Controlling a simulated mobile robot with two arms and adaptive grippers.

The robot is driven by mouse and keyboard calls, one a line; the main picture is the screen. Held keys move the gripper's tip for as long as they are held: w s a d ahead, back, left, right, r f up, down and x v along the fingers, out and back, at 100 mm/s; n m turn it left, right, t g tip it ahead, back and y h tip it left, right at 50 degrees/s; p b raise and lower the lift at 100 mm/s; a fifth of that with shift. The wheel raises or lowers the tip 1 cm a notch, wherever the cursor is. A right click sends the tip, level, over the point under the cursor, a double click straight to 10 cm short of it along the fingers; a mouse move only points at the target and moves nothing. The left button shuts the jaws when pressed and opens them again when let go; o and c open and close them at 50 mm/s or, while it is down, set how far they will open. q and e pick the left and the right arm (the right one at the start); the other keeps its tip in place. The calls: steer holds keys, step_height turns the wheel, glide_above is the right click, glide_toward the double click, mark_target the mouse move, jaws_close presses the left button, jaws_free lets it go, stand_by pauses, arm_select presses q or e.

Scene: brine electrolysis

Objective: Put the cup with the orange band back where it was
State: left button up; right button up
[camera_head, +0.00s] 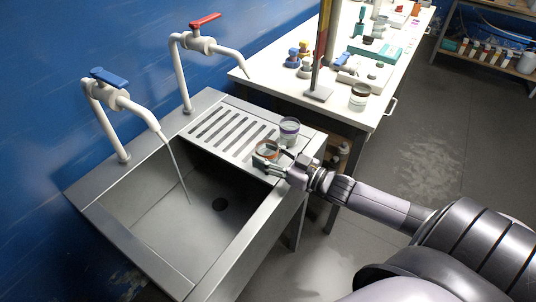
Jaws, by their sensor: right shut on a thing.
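My right gripper (273,164) reaches in from the right over the sink's drainboard and is shut on the cup with the orange band (267,147). The cup looks upright, at the front right part of the slotted drainboard (220,128). I cannot tell whether its base touches the board; the gripper hides its lower part. A clear cup with a purple-grey band (289,129) stands just behind it to the right. My left gripper is not in view.
Water runs from the blue-handled tap (118,100) into the basin. On the white bench (335,118) stand a jar (360,95), a stand with a pole (319,93) and several small items. The left drainboard is clear.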

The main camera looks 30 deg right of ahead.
steer(key=shift+f, duration=0.1)
steer(key=o, duration=1.3)
steer(key=shift+r, duration=0.2)
steer(key=shift+s+d+f, duration=0.1)
steer(key=shift+s+f, duration=0.05)
steer(key=shift+s, duration=0.15)
steer(key=v, duration=1.1)
steer(key=shift+s+d, duration=0.1)
steer(key=shift+s, duration=0.05)
